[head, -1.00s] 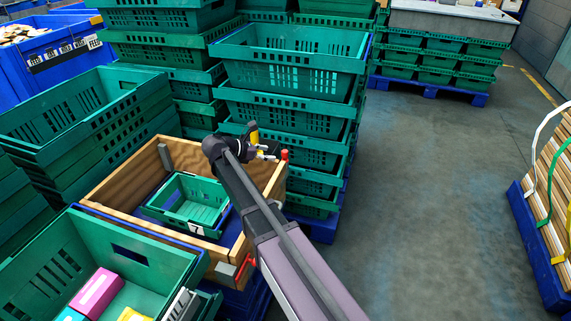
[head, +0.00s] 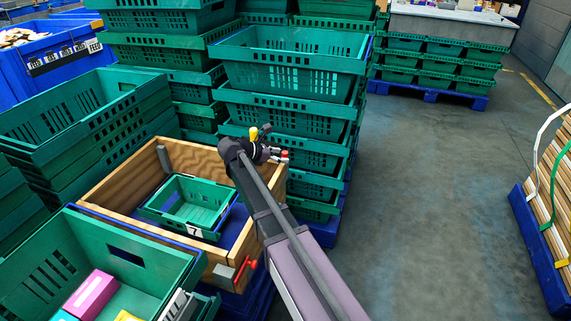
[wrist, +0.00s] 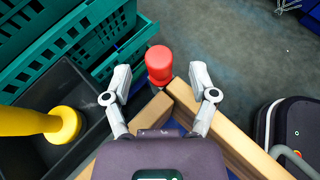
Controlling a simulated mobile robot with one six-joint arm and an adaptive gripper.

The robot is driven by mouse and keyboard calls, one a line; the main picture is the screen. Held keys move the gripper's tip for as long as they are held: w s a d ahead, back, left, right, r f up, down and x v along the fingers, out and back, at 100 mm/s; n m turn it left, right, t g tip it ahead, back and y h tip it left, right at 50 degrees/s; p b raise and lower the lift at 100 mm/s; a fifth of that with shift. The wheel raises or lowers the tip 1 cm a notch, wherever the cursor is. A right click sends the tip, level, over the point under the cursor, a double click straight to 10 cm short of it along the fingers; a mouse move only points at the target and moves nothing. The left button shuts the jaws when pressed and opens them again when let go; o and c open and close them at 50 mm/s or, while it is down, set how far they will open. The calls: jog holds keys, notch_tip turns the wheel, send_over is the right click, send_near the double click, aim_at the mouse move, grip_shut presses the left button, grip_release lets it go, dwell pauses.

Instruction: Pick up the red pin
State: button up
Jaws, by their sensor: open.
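The red pin (wrist: 159,60) has a rounded head and stands at the corner of the wooden-walled box, seen from above in the wrist view. In the head view the red pin (head: 285,154) shows just past my gripper, at the box's far right corner. My gripper (wrist: 161,76) is open, with one silver finger on each side of the pin's line. Its fingertips are apart from the pin, which appears slightly beyond them. In the head view my gripper (head: 277,156) is small and partly hidden by my arm.
A yellow pin (wrist: 62,124) stands in a dark tray (wrist: 55,92) left of my gripper. The wooden box (head: 120,176) holds a green crate (head: 190,228) marked 7. Stacked green crates (head: 290,62) rise close behind the red pin. A red handle (head: 248,268) sits at the box's front corner. Floor is open to the right.

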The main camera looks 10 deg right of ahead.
jog(key=shift+x, duration=1.1)
grip_shut()
